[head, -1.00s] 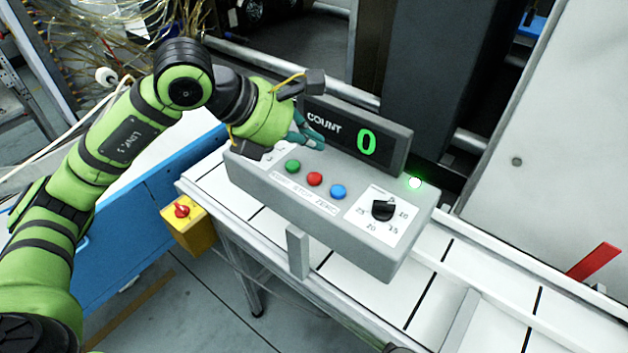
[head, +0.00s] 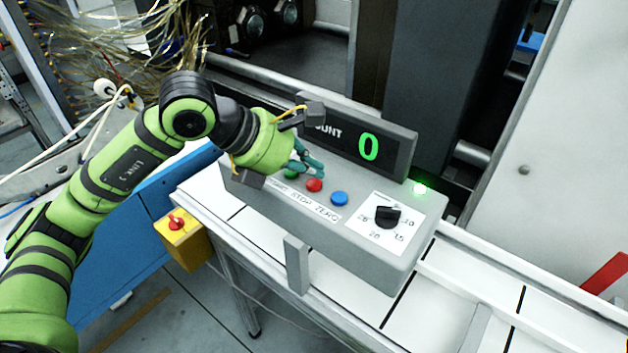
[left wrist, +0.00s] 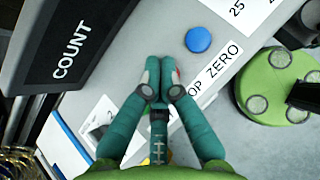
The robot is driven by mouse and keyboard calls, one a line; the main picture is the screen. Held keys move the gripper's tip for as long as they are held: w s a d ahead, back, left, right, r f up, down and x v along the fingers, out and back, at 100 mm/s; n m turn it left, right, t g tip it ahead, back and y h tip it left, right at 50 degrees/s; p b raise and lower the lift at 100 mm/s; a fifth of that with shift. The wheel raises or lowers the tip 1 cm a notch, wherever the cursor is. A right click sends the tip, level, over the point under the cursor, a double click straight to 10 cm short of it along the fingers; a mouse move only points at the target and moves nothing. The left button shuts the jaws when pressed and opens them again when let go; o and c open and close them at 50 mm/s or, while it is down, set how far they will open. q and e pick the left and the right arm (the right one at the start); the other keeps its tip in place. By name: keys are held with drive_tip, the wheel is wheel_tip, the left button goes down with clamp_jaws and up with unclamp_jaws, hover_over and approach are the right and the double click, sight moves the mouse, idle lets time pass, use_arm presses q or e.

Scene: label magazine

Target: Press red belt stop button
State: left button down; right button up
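The red stop button (head: 314,185) sits on the grey control box, between the green button (head: 291,174) and the blue button (head: 339,198). My left gripper (head: 318,172) is over the box, its fingertips just behind and above the red button in the head view. In the left wrist view the fingers (left wrist: 163,88) are together and empty. They cover most of the red button (left wrist: 176,74), leaving a sliver beside the right fingertip. I cannot tell whether they touch it. The blue button (left wrist: 199,39) is clear of them. My right gripper is not in view.
The count display (head: 367,147) reads 0 and stands close behind the gripper. A black dial (head: 387,216) is at the box's right, with a lit green lamp (head: 419,188) behind it. A yellow box with a red switch (head: 176,221) hangs in front of the white conveyor (head: 400,318).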

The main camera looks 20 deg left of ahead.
sight(310, 186)
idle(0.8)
use_arm(q)
drive_tip(key=shift+f+b, duration=0.45)
drive_tip(key=shift+b, duration=0.2)
drive_tip(key=shift+f+b, duration=0.5)
drive_tip(key=shift+b, duration=0.05)
idle(0.5)
drive_tip(key=shift+r, duration=0.1)
idle(0.3)
drive_tip(key=shift+r+p, duration=0.5)
drive_tip(key=shift+r, duration=0.3)
drive_tip(key=shift+r+p, duration=1.7)
drive_tip(key=shift+r, duration=0.85)
